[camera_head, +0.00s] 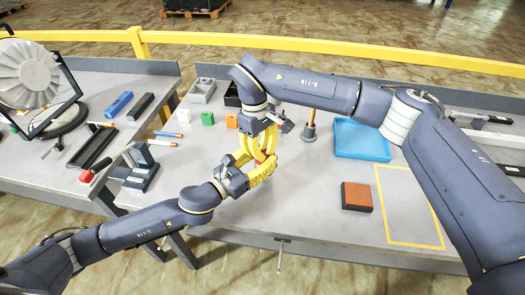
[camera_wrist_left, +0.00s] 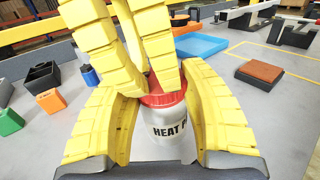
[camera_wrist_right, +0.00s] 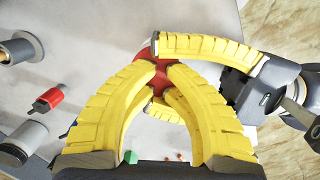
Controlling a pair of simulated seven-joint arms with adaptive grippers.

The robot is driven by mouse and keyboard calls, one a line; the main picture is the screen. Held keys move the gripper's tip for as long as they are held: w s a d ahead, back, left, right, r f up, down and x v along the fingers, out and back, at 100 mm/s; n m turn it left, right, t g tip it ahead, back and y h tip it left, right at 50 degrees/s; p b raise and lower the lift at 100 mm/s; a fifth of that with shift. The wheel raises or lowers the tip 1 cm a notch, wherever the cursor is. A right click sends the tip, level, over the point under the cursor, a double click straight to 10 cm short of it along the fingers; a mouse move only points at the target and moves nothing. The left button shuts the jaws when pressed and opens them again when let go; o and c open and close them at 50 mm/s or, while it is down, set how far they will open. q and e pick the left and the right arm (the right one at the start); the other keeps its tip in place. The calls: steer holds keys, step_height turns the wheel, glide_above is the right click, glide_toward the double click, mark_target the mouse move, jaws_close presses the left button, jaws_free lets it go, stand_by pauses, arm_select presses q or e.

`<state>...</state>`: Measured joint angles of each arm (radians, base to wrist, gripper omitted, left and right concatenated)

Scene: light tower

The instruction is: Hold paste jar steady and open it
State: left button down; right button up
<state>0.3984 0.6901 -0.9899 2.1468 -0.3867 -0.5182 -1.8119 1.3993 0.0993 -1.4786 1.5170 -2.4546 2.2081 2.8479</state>
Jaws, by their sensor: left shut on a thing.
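The paste jar (camera_wrist_left: 168,125) is white with a red lid (camera_wrist_left: 166,98) and dark lettering starting "HEAT". It stands upright between the yellow fingers of my left gripper (camera_wrist_left: 165,125), which is shut on its body. My right gripper (camera_wrist_right: 162,72) comes down from above, with its fingertips at the red lid, which also shows in the right wrist view (camera_wrist_right: 150,72). Whether those fingers grip the lid or only stand around it cannot be told. In the head view both grippers meet near the table's middle and their fingers hide most of the jar.
A blue tray (camera_head: 362,139) and a red-brown block (camera_head: 356,196) lie to the right, near a yellow-outlined area (camera_head: 411,242). A green block (camera_head: 207,118), an orange block (camera_head: 231,121) and grey bins (camera_head: 201,91) stand behind. The table's front edge is near the left arm.

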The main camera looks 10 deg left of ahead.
steer(key=shift+o, duration=1.1)
steer(key=shift+f, duration=0.15)
steer(key=shift+d, duration=0.1)
steer(key=shift+w+r, duration=0.1)
steer(key=shift+r, duration=2)
steer(key=o, duration=0.3)
steer(key=shift+r, duration=0.3)
steer(key=o, duration=0.9)
steer(key=shift+h, duration=0.4)
steer(key=r, duration=0.2)
steer(key=w+a+r, duration=0.1)
steer(key=r, duration=0.1)
steer(key=w+a+r, duration=0.1)
steer(key=r, duration=0.1)
steer(key=shift+w+a, duration=0.2)
steer(key=shift+a, duration=0.05)
steer(key=shift+c, duration=0.2)
steer(key=shift+g, duration=0.5)
steer(key=x, duration=0.7)
steer(key=d+x, duration=0.1)
steer(key=x, duration=0.3)
steer(key=shift+s, duration=0.15)
